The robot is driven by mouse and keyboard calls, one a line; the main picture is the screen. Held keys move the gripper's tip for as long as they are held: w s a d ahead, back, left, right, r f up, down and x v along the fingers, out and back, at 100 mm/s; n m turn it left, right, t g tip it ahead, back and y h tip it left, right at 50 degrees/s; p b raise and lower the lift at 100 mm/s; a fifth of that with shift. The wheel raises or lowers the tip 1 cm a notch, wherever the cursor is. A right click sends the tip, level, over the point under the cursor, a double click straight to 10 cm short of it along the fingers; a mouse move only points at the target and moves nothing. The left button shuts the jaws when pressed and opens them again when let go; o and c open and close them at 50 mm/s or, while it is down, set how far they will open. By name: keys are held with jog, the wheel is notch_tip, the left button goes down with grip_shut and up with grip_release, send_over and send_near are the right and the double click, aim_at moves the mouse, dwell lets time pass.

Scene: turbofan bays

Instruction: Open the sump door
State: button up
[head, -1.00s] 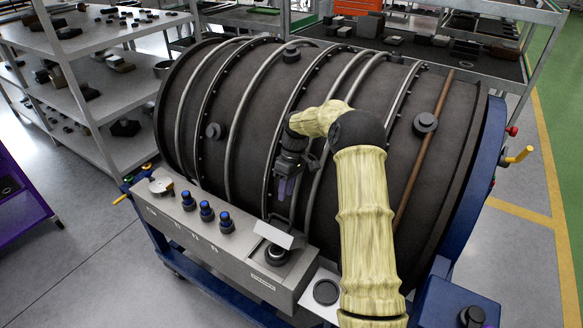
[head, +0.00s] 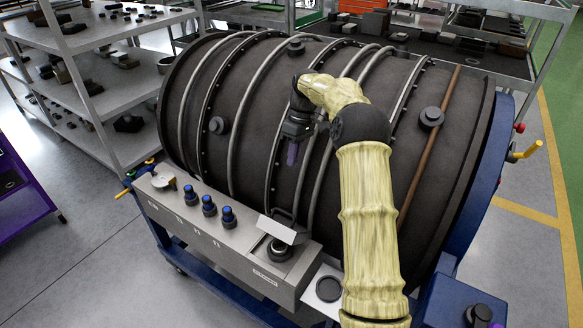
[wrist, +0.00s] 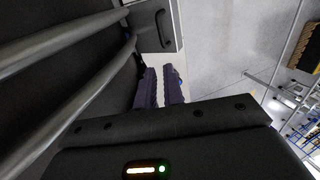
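The likely sump door is a small light flap (head: 284,229) on the grey box along the engine's front. It stands tilted up over a recess with a dark round fitting (head: 279,250). My gripper (head: 292,154) hangs above and behind the flap, close to the engine casing, apart from the flap and holding nothing that I can see. In the wrist view its two dark purple fingers (wrist: 160,82) show a narrow gap between them. Beyond them is a grey panel with a dark curved handle (wrist: 164,30); I cannot tell if this is the door.
The dark engine barrel (head: 250,120) with pipes fills the middle. The grey box (head: 190,222) carries several blue-topped knobs. A white plate with a round dark disc (head: 328,288) is right of it. Shelves (head: 100,90) stand at left. The floor at front left is clear.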

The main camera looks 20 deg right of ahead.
jog(key=shift+m+t+y, duration=0.3)
jog(key=shift+t+y, duration=0.2)
jog(key=shift+y, duration=0.1)
jog(key=a+f, duration=0.1)
jog(key=a, duration=0.2)
jog(key=w+a+f, duration=0.1)
jog(key=a+f, duration=0.1)
jog(key=a, duration=0.2)
jog(key=w+a+f, duration=0.1)
jog(key=a+f, duration=0.1)
jog(key=a, duration=0.2)
jog(key=shift+w+f, duration=0.1)
jog(key=shift+w, duration=0.05)
grip_shut()
jog(key=s+a+f+m+t+b, duration=0.1)
jog(key=a+f+m+t, duration=0.25)
jog(key=a+f, duration=0.5)
jog(key=s+a+f+m+t+b, duration=0.15)
jog(key=a+f+m, duration=0.3)
jog(key=a, duration=0.75)
jog(key=s+d+f+m+t+h, duration=0.3)
jog(key=s+d+m+t+h, duration=0.2)
jog(key=s+d+m+h, duration=0.35)
jog(key=s+d+r+t+h, duration=0.1)
jog(key=s+d+r+h, duration=0.4)
jog(key=s+r+h, duration=0.1)
jog(key=shift+s+d+r+m+h+b, duration=0.25)
jog(key=shift+s+r+m+h+b, duration=0.15)
jog(key=shift+s+h, duration=0.3)
jog(key=shift+f, duration=0.15)
